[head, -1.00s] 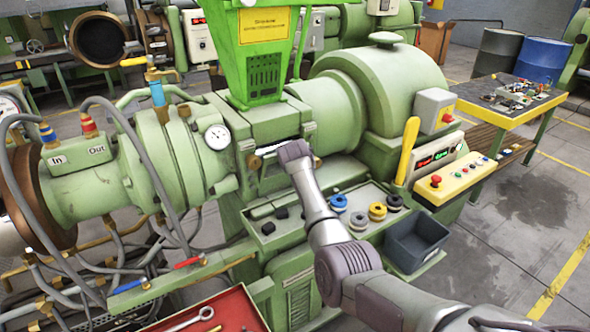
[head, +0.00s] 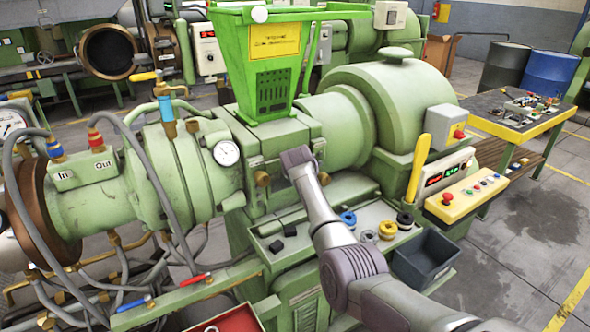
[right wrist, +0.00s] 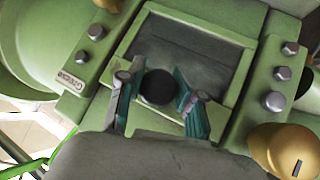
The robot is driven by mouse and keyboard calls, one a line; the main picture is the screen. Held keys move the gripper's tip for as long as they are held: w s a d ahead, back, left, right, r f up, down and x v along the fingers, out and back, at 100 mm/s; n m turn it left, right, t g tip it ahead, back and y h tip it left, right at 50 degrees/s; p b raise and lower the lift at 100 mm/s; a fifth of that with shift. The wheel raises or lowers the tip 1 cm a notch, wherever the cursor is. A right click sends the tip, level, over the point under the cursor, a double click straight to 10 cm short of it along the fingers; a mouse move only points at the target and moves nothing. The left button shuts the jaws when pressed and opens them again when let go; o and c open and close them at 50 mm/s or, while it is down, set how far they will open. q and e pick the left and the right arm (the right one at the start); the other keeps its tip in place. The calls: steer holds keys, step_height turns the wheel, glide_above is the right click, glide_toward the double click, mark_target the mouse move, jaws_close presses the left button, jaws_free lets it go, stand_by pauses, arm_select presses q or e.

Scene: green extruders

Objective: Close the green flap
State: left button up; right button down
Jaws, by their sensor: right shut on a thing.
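The green flap (head: 280,180) is on the front of the green extruder, below the bright green hopper (head: 265,65). My right arm's end covers much of it in the head view. In the right wrist view, the fingers of my right gripper (right wrist: 158,98) stand on either side of a round black knob (right wrist: 158,87) and are shut on it. A grey panel (right wrist: 195,58) in a green frame lies beyond the knob. The flap's exact angle is hard to tell. My left gripper is not in view.
Brass knobs (head: 262,179) sit beside the flap. Below it, a green tray holds several coloured rings, with a dark bin (head: 424,257) to the right. A yellow lever (head: 418,168) and a control panel (head: 466,197) stand right of my arm.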

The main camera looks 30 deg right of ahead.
steer(key=shift+w+r+t, duration=0.25)
steer(key=shift+r+t, duration=0.05)
steer(key=shift+r, duration=0.5)
steer(key=c, duration=0.8)
jaws_free()
steer(key=shift+c, duration=0.2)
steer(key=shift+o, duration=0.4)
steer(key=shift+w+f, duration=0.1)
steer(key=shift+a, duration=0.15)
steer(key=shift+f, duration=0.3)
steer(key=v, duration=1.2)
steer(key=shift+r, duration=0.15)
